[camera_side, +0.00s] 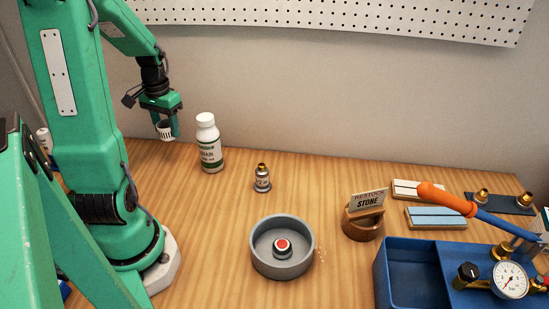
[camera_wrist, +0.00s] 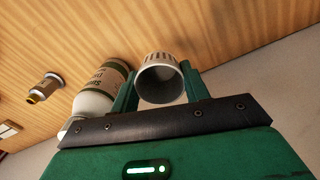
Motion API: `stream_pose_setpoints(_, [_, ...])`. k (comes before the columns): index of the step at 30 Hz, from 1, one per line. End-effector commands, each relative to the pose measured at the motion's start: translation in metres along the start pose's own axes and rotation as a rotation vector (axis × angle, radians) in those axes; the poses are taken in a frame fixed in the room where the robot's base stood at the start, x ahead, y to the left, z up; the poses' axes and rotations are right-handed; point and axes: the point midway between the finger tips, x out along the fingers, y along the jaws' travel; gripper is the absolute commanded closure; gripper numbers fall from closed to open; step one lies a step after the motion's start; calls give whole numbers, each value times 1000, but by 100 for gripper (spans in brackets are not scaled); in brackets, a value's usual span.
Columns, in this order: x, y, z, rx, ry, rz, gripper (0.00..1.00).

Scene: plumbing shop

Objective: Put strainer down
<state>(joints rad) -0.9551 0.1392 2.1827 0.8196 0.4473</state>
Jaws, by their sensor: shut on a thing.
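The strainer (camera_side: 165,130) is a small white slotted cup. My gripper (camera_side: 168,128) is shut on it and holds it above the wooden table, to the left of the white drain bottle. In the wrist view the strainer (camera_wrist: 161,78) sits between the two green fingers of my gripper (camera_wrist: 158,88), its round open end facing the camera and its slots at the far end. The strainer is clear of the table in the side view.
A white bottle (camera_side: 208,145) stands just right of my gripper. A small metal fitting (camera_side: 262,180), a grey round bowl (camera_side: 258,262), a wooden cup with a sign (camera_side: 362,224) and a blue tray (camera_side: 384,282) stand farther right. Bare table lies left of the bowl.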

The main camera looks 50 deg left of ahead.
Motion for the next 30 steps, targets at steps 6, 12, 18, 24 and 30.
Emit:
stream_pose_setpoints(6, [-4, 11, 12, 140, 1, 0, 76])
stream_pose_setpoints(12, [-10, 27, 30, 358, 1, -1, 76])
stream_pose_setpoints(18, [-18, 45, 49, 608, 2, -2, 76])
stream_pose_setpoints(24, [-28, 65, 64, 860, 3, -2, 76])
stream_pose_setpoints(30, [-41, 92, 68, 1069, 2, -2, 76])
